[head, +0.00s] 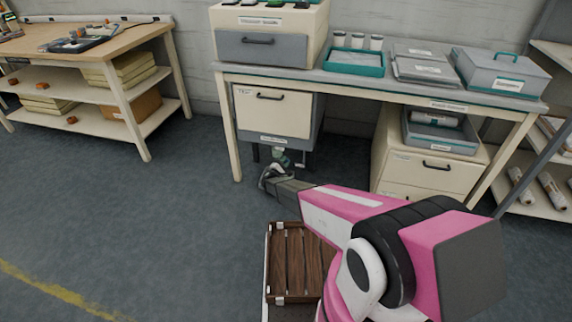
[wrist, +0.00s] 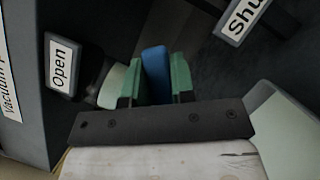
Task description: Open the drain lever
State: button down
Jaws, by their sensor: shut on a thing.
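The blue drain lever (wrist: 156,72) shows in the wrist view between the two green fingers of my gripper (wrist: 154,82). The gripper is shut on it. An "Open" label (wrist: 60,66) is on the left of the lever, and a partly cut-off "Shut" label (wrist: 243,14) is at the upper right. The lever is nearer the "Open" label. In the head view my gripper (head: 279,160) is low under the cream drain unit (head: 271,112) beneath the bench. The lever is too small or hidden to make out there.
The bench (head: 400,91) spans above, with its left leg (head: 231,140) close to my gripper. A cream drawer cabinet (head: 425,172) stands to the right. A wooden slatted crate (head: 289,262) is in front, below my arm. The floor to the left is clear.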

jog(key=shift+a+r+n+t, duration=0.3)
jog(key=shift+a+r+n, duration=0.05)
jog(key=shift+n, duration=0.45)
jog(key=c, duration=1)
grip_release()
jog(key=shift+o, duration=0.2)
